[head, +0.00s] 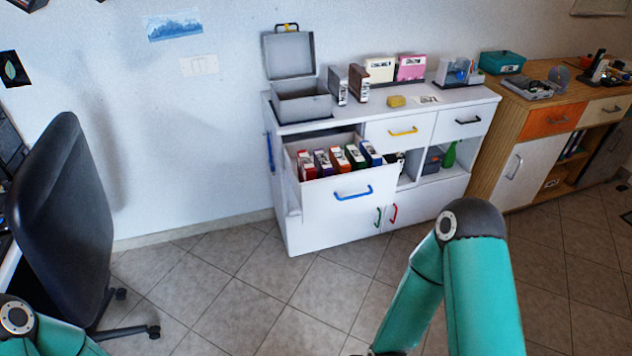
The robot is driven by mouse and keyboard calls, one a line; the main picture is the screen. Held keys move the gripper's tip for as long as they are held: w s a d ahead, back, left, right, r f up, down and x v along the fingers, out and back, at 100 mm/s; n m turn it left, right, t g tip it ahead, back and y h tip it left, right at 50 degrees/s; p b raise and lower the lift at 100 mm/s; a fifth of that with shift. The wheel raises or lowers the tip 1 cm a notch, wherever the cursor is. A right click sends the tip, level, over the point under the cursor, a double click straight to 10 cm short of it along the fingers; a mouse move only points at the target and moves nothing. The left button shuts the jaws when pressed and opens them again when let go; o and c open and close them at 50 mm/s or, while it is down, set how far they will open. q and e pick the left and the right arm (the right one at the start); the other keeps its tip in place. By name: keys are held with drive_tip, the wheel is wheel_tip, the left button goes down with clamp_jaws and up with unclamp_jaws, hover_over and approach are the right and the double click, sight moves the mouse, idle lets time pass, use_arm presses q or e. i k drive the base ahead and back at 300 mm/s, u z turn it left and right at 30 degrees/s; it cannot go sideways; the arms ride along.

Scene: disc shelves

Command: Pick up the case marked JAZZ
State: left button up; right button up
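Several cases are in view, but the lettering is too small to read, so I cannot tell which is marked JAZZ. On the white cabinet top stand a grey case (338,85), a brown case (358,84), a cream case (380,70) and a pink case (411,68). In the open drawer (340,194) with the blue handle stand a red case (306,165), a purple case (323,163), an orange case (340,160), a green case (355,157) and a blue case (371,154). Neither gripper shows; only parts of my arms are in view.
An open grey box (303,104) with its lid up stands on the cabinet's left end. A black office chair (62,210) stands at left. The tiled floor (225,290) before the cabinet is clear.

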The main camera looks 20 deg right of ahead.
sight(340, 163)
drive_tip(key=z, duration=0.15)
drive_tip(key=i, duration=0.9)
drive_tip(key=u, duration=0.2)
drive_tip(key=k, duration=0.75)
drive_tip(key=z, duration=0.25)
drive_tip(key=i, duration=0.6)
drive_tip(key=u, duration=0.05)
